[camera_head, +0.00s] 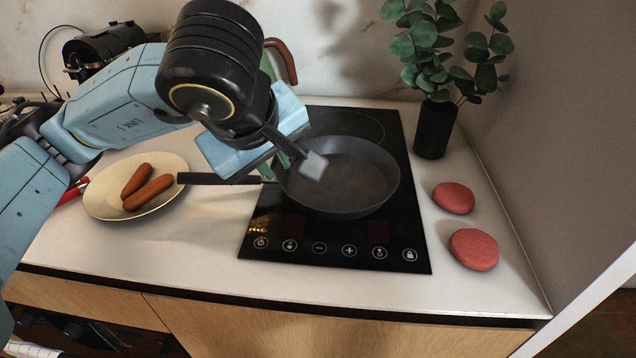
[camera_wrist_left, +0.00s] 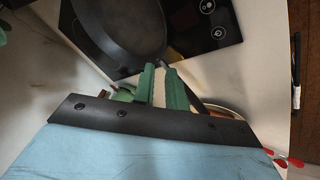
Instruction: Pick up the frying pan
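The dark frying pan (camera_head: 352,190) sits on the black cooktop, with its handle (camera_head: 215,178) pointing left toward the plate. My left gripper (camera_head: 298,163) comes in from the left and is over the pan's left edge, near where the handle joins. In the left wrist view, its green fingers (camera_wrist_left: 160,85) stand a narrow gap apart with a pale strip between them. The pan (camera_wrist_left: 122,32) is beyond the fingertips, and the handle runs partly hidden behind the right-hand finger. I see no grip on it. My right gripper is not in view.
The cooktop (camera_head: 335,252) lies on the white counter. A plate (camera_head: 105,200) with two sausages is at left. Two red patties (camera_head: 473,249) and a plant in a dark vase (camera_head: 434,128) stand at right, near the side wall. A black appliance (camera_head: 105,42) is at back left.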

